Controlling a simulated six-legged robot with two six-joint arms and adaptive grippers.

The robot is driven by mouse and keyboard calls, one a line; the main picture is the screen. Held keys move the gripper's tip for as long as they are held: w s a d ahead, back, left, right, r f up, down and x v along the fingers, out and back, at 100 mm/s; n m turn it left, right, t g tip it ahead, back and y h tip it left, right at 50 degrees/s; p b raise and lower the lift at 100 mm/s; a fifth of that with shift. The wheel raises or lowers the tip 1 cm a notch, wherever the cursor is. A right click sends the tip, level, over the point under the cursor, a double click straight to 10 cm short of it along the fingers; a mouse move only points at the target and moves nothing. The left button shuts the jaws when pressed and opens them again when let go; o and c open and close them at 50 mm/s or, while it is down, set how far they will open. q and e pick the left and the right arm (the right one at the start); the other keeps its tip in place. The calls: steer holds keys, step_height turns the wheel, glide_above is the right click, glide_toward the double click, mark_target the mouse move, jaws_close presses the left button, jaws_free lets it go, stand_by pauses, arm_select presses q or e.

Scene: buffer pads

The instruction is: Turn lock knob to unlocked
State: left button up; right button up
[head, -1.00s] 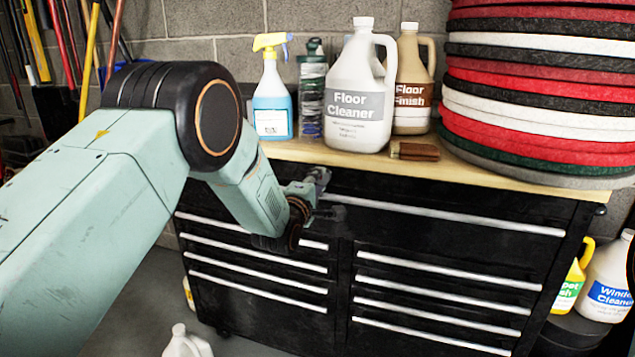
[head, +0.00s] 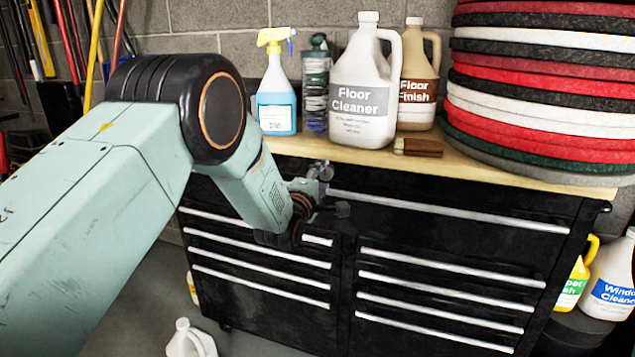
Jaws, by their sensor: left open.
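My left gripper (head: 331,190) is open in front of the upper part of the black tool cabinet (head: 450,238), near the left end of the long top drawer handle (head: 450,208). One finger is higher, just below the wooden top's edge, and the other is lower. They appear empty. I cannot make out the lock knob; it is too small or dark to tell, or hidden by the gripper. Whether the gripper touches the cabinet front cannot be told. My right gripper is not in view.
On the wooden top (head: 440,168) stand a spray bottle (head: 275,95), a Floor Cleaner jug (head: 362,95), a Floor Finish jug (head: 416,90), a brush (head: 417,147) and a tall stack of round pads (head: 545,90). A white jug (head: 190,340) stands on the floor.

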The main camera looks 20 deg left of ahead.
arm_select(q)
steer(key=s, duration=0.8)
steer(key=shift+a, duration=0.15)
stand_by(0.4)
steer(key=s+f+m+g, duration=0.8)
steer(key=s+f+m, duration=0.65)
steer(key=f, duration=0.55)
steer(key=s+f+m+g, duration=0.1)
steer(key=s+f+g, duration=0.2)
steer(key=s, duration=0.8)
steer(key=s+f+m+g, duration=0.1)
steer(key=s+f+g, duration=0.2)
steer(key=s, duration=0.8)
steer(key=s+f+m+g, duration=0.1)
steer(key=s+f+g, duration=0.3)
steer(key=s, duration=0.8)
step_height(320, 180, down, 2)
steer(key=shift+f+y, duration=0.1)
steer(key=shift+y, duration=0.2)
